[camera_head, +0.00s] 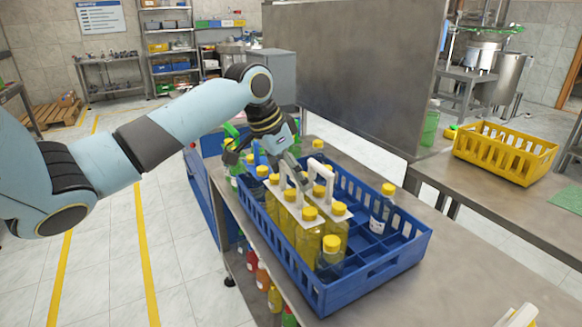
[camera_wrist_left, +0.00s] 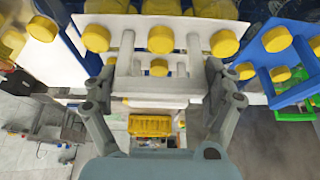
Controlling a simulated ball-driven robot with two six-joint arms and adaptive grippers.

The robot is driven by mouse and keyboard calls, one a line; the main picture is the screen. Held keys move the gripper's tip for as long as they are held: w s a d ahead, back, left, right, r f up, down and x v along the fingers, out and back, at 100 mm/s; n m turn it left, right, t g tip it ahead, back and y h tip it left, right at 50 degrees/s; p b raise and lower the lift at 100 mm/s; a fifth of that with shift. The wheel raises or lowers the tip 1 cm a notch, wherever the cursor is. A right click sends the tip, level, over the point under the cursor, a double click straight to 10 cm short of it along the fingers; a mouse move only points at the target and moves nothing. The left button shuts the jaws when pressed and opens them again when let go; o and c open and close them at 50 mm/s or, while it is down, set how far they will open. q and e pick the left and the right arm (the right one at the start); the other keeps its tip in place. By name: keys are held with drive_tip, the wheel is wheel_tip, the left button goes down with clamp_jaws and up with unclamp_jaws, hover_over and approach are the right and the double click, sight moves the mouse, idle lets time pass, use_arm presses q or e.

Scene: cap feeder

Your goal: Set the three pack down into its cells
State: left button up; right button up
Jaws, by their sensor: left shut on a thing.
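My left gripper (camera_head: 291,176) is shut on the white handle of a three pack, a white carrier with yellow-capped bottles (camera_head: 309,236). In the left wrist view the gripper's fingers (camera_wrist_left: 157,82) lie on both sides of the handle, below the carrier's white top plate (camera_wrist_left: 128,30) with a row of yellow caps. The pack is over the blue crate (camera_head: 397,262), its bottles upright or nearly so. Their lower parts are behind the crate wall, so I cannot tell whether they rest on the cell floor. A second white handle (camera_head: 324,180) stands beside it. My right gripper is not in view.
One bottle (camera_head: 381,212) stands in the crate's right part, with free cells around it. A blue-handled pack (camera_head: 258,156) is at the crate's far left. A yellow crate (camera_head: 513,163) stands on the right table. Several bottles (camera_head: 263,277) are below the bench edge.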

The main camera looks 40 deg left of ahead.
use_arm(q)
drive_tip(key=shift+f, duration=0.75)
idle(0.5)
drive_tip(key=o, duration=1.4)
drive_tip(key=shift+o, duration=0.5)
drive_tip(key=shift+s+a+r, duration=0.1)
drive_tip(key=shift+s+r, duration=0.05)
drive_tip(key=shift+r, duration=0.2)
drive_tip(key=v, duration=1.1)
drive_tip(key=shift+s+r, duration=0.1)
